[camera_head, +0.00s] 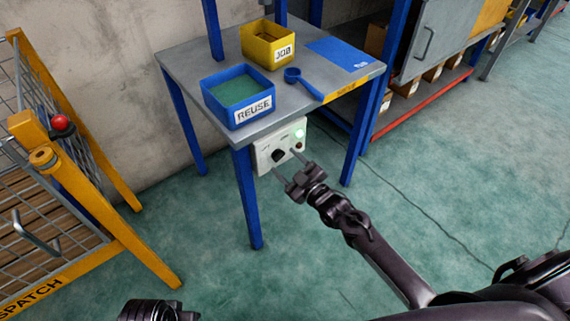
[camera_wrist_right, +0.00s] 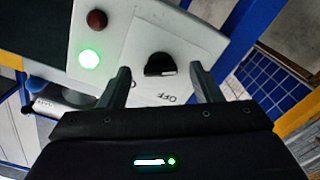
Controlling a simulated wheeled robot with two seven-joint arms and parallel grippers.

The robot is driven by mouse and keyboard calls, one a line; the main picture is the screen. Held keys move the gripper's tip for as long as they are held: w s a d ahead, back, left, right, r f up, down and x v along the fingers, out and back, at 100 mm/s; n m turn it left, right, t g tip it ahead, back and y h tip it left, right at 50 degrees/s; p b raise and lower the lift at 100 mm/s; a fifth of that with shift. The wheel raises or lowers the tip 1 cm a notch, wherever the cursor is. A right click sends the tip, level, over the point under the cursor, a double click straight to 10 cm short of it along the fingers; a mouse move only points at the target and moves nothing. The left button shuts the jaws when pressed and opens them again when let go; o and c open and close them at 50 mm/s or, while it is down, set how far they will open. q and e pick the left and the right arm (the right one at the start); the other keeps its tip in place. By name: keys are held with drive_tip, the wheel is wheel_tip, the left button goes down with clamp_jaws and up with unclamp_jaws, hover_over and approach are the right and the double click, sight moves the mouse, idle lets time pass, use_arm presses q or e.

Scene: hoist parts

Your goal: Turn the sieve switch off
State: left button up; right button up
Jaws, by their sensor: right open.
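The sieve switch is a black rotary knob (camera_head: 278,155) on a pale control box (camera_head: 262,160) under the front edge of the grey table. In the right wrist view the knob (camera_wrist_right: 160,64) sits on a white plate with an OFF label (camera_wrist_right: 167,97). A green lamp (camera_wrist_right: 90,58) beside it is lit; it also glows in the head view (camera_head: 299,134). My right gripper (camera_head: 290,167) is open in front of the box. In the wrist view its fingers (camera_wrist_right: 158,80) stand apart, one to each side of the knob's position, with nothing held. My left gripper's fingers do not show.
A dark red button (camera_wrist_right: 97,19) is near the lamp. On the table (camera_head: 185,62) are a blue REUSE bin (camera_head: 222,112), a yellow bin (camera_head: 262,38) and a blue scoop (camera_head: 308,85). Blue legs flank the box.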

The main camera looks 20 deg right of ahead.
drive_tip(key=shift+w+a, duration=0.2)
drive_tip(key=shift+w, duration=0.35)
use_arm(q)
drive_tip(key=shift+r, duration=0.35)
use_arm(e)
drive_tip(key=c, duration=1)
drive_tip(key=m+p, duration=0.1)
drive_tip(key=m, duration=0.3)
drive_tip(key=m+p, duration=0.2)
drive_tip(key=m, duration=0.2)
drive_tip(key=m+p, duration=0.2)
drive_tip(key=m, duration=0.2)
drive_tip(key=shift+s+a, duration=0.1)
drive_tip(key=shift+a, duration=0.15)
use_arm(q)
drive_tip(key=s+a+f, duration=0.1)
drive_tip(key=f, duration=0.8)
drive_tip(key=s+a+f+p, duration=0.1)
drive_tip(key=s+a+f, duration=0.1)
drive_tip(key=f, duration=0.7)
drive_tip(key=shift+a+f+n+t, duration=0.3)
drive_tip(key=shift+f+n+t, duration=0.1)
use_arm(e)
drive_tip(key=shift+m, duration=2.1)
